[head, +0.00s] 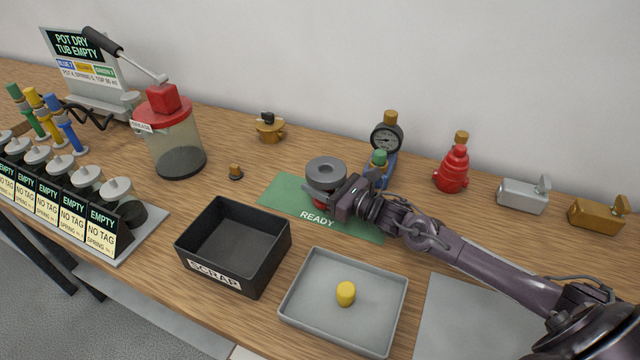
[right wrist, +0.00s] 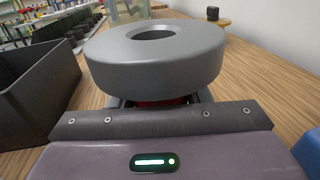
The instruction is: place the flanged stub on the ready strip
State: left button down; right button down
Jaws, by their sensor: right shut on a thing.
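The flanged stub (head: 325,172) shows a wide grey ring with a hole on top and a bit of red below it. It is upright over the green ready strip (head: 281,190). My right gripper (head: 322,194) is shut on it from the right, below the grey ring. In the right wrist view the grey ring (right wrist: 155,62) fills the space ahead of the gripper, and a little red shows under it. The ring hides the fingertips there. I cannot tell whether the stub's base touches the strip. My left gripper is not in view.
A black scrap bin (head: 250,268) and a grey tray (head: 300,308) with a yellow plug (head: 346,293) stand in front. A blue gauge assembly (head: 386,150) stands close behind my right gripper.

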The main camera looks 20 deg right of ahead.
jog(key=shift+f, duration=0.2)
jog(key=shift+f, duration=0.1)
jog(key=c, duration=0.8)
grip_release()
jog(key=shift+f, duration=0.15)
jog(key=shift+o, duration=0.2)
jog(key=shift+r, duration=0.2)
jog(key=shift+s+d+f, duration=0.15)
jog(key=shift+s, duration=0.15)
jog(key=v, duration=1.1)
jog(key=shift+s+d, duration=0.15)
jog(key=shift+s, duration=0.05)
